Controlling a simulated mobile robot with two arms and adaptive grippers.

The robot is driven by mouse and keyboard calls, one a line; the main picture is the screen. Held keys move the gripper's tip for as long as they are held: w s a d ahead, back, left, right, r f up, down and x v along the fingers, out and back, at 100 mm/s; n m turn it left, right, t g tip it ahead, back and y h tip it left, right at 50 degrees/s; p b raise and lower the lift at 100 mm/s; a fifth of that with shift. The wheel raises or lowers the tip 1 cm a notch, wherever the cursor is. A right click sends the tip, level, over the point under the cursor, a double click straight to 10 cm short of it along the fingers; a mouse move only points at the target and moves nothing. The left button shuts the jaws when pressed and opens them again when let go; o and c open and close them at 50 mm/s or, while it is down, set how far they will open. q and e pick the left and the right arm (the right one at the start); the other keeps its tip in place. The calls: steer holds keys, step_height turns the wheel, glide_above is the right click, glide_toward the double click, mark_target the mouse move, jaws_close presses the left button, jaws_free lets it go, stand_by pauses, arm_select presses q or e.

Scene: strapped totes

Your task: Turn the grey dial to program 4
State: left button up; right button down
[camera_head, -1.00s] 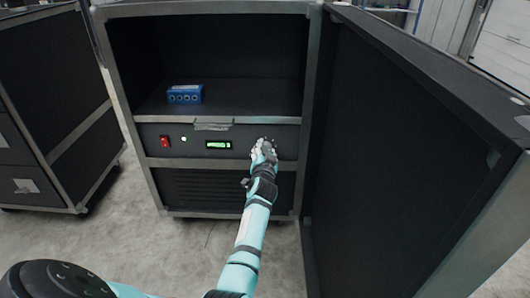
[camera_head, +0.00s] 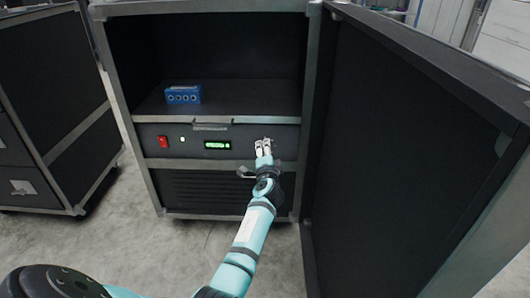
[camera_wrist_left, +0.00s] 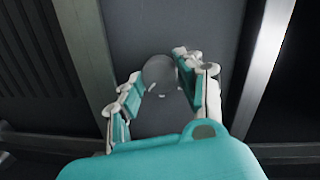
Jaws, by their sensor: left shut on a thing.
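The grey dial (camera_wrist_left: 158,72) is a round knob on the dark front panel (camera_head: 225,152) of the cabinet. My left gripper (camera_head: 263,146) is at the right part of this panel and hides the dial in the head view. In the left wrist view my left gripper (camera_wrist_left: 159,78) has its white-tipped fingers on either side of the dial, shut on it. The display (camera_head: 217,145) left of the gripper glows green; its text is too small to read now. My right gripper is not in view.
A red switch (camera_head: 163,142) and a small lit lamp (camera_head: 182,139) sit further left on the panel. A blue box (camera_head: 183,95) stands on the shelf above. The open cabinet door (camera_head: 400,160) stands close on the right of my arm.

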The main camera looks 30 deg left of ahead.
arm_select(q)
steer(key=shift+m, duration=0.3)
stand_by(0.4)
steer(key=o, duration=1.1)
steer(key=shift+o, duration=0.2)
steer(key=f+v, duration=0.1)
steer(key=v, duration=1.1)
steer(key=shift+r, duration=0.45)
